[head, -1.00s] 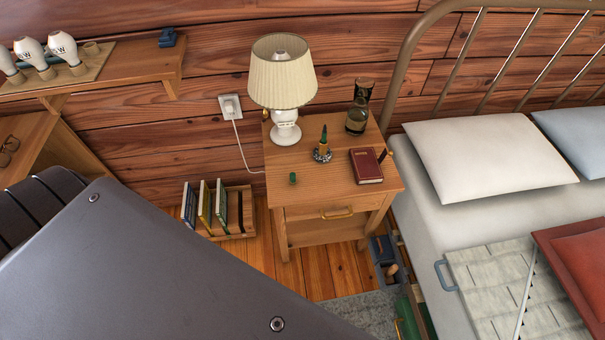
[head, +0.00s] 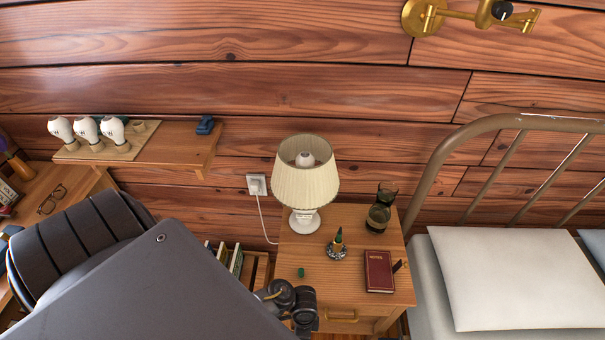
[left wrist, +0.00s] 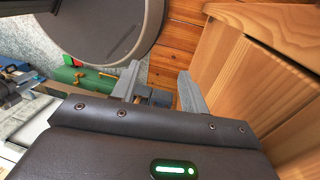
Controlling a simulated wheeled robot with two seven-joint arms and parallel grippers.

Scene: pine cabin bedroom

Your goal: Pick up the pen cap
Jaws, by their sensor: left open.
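A small green pen cap (head: 301,272) lies on the left front part of the wooden nightstand top (head: 322,292). A green pen (head: 338,236) stands upright in a dark round holder (head: 337,251) to the right of the cap and farther back. Dark parts of my left arm show at the nightstand's front left corner, just below the cap in the head view; its fingers cannot be made out there. In the left wrist view my left gripper (left wrist: 158,84) is open, with nothing between its fingers. The cap does not show in that view. My right gripper is not in view.
A lamp (head: 305,186) stands at the nightstand's back left, a glass carafe (head: 378,218) at its back right. A red book (head: 379,271) lies at the right. The bed (head: 432,283) adjoins on the right. A shelf (head: 170,147) is on the wall at left.

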